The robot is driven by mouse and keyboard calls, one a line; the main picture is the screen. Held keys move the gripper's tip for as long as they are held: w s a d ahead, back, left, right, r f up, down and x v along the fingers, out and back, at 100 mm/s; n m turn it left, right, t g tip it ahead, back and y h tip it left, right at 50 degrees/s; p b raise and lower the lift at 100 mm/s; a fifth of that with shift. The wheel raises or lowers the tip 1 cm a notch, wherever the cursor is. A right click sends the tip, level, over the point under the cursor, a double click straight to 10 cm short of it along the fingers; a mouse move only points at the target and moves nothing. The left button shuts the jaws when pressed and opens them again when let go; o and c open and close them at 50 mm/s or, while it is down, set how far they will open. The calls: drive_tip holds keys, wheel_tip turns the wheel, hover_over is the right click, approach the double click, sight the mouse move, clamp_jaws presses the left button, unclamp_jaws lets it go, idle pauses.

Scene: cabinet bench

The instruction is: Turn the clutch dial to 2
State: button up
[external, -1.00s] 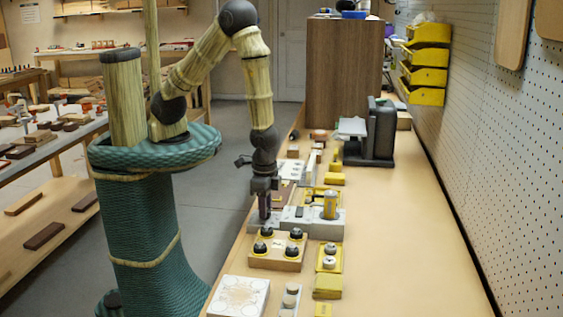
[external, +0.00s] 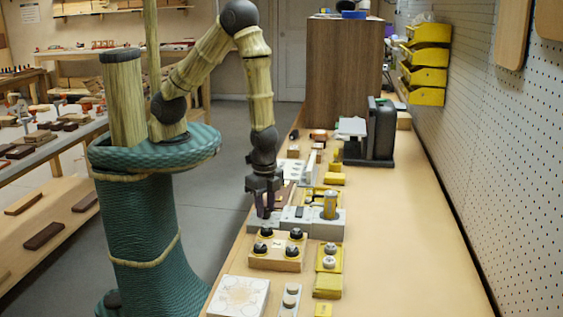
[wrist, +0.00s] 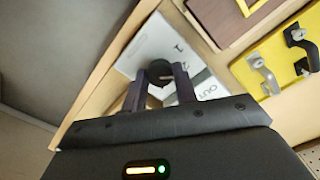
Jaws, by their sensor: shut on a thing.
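A dark round dial knob (wrist: 159,69) stands on a white and grey plate (wrist: 150,40) near the bench edge in the wrist view. A light pointer line shows on the knob, and the plate has dark printed marks, one of them upside down lettering. I cannot read a clear 2. My gripper (wrist: 160,82) is shut on the knob, with one dark finger on each side. In the external view my gripper (external: 267,212) points down at the grey blocks; the knob is hidden there by the fingers.
A wooden block with several black knobs (external: 275,262) is nearer the camera. Yellow plate with handles (wrist: 258,68) lies to the right in the wrist view. The bench's right side is clear.

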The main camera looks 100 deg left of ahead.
sight(266, 209)
drive_tip(key=o, duration=1)
drive_tip(key=shift+c, duration=0.2)
wheel_tip(266, 209, up, 17)
drive_tip(key=shift+r, duration=0.2)
drive_tip(key=shift+a, duration=0.1)
drive_tip(key=s+a+r+n+t, duration=0.1)
drive_tip(key=s+a+n, duration=0.1)
drive_tip(key=a, duration=0.4)
drive_tip(key=s+a+r+n+t, duration=0.1)
drive_tip(key=s+a+n, duration=0.1)
drive_tip(key=a+n, duration=0.2)
drive_tip(key=a, duration=0.3)
drive_tip(key=shift+s+n+t, duration=0.25)
drive_tip(key=shift+n+t, duration=0.05)
drive_tip(key=shift+n, duration=0.1)
